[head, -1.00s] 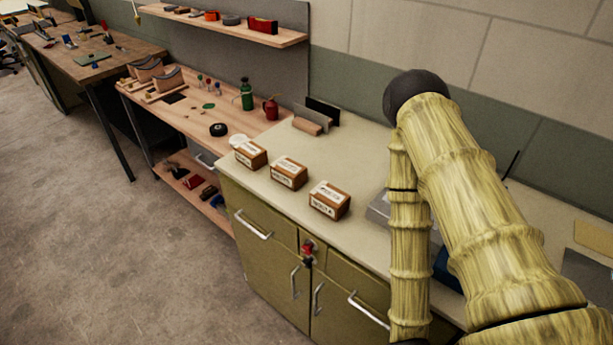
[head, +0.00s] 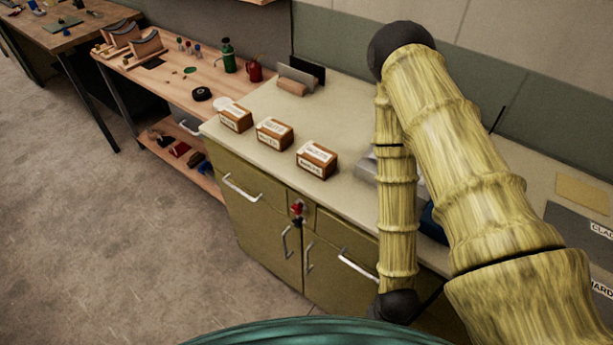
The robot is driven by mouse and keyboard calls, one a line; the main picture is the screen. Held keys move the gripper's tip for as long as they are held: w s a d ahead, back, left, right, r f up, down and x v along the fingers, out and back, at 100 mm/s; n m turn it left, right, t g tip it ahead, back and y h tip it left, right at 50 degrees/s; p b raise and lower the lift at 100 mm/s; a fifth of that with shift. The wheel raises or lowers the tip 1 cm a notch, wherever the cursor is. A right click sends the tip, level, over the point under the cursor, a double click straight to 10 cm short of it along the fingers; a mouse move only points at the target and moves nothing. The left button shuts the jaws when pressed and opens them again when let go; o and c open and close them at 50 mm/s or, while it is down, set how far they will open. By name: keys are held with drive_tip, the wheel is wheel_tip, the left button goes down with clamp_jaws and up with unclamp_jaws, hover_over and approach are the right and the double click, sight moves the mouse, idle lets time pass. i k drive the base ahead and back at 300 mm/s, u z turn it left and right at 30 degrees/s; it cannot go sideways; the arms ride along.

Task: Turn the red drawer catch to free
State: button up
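The red drawer catch (head: 297,208) sits on the front of the olive cabinet (head: 262,248), between the two top drawers and above the doors. A dark part shows just below its red part. Its exact turn is too small to tell. My arm, with a bamboo-like surface, rises at the right of the catch and bends back down in front of the cabinet. My gripper is not in view. Nothing of mine touches the catch in this view.
Three labelled boxes (head: 316,160) stand on the pale counter (head: 245,92). Metal handles (head: 242,188) stick out from the drawers and doors. A wooden bench (head: 180,75) with bottles stands at the left. The floor (head: 120,230) before the cabinet is clear.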

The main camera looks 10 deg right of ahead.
sight(297, 209)
drive_tip(key=u, duration=2.4)
drive_tip(key=i, duration=2.7)
drive_tip(key=z, duration=3.5)
drive_tip(key=k, duration=0.35)
drive_tip(key=u, duration=0.05)
